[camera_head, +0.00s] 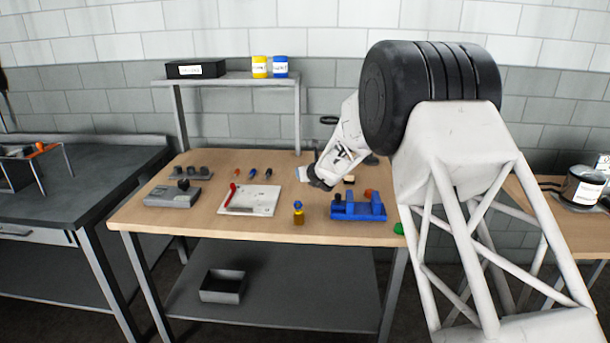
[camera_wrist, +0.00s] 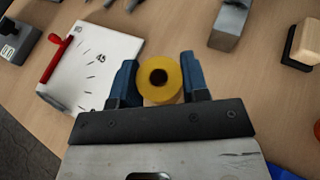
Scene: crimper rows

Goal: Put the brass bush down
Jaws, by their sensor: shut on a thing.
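The brass bush (camera_wrist: 167,97) is a short yellow cylinder with a dark round hole in its top face. In the wrist view it sits between the two blue fingers of my gripper (camera_wrist: 157,80), which is shut on it. In the head view my gripper (camera_head: 318,184) is over the middle of the wooden table (camera_head: 200,228), right of the white board.
The white board with a red handle (camera_head: 262,201) lies left of the gripper. A tan-and-black block (camera_wrist: 304,42) is at the right.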

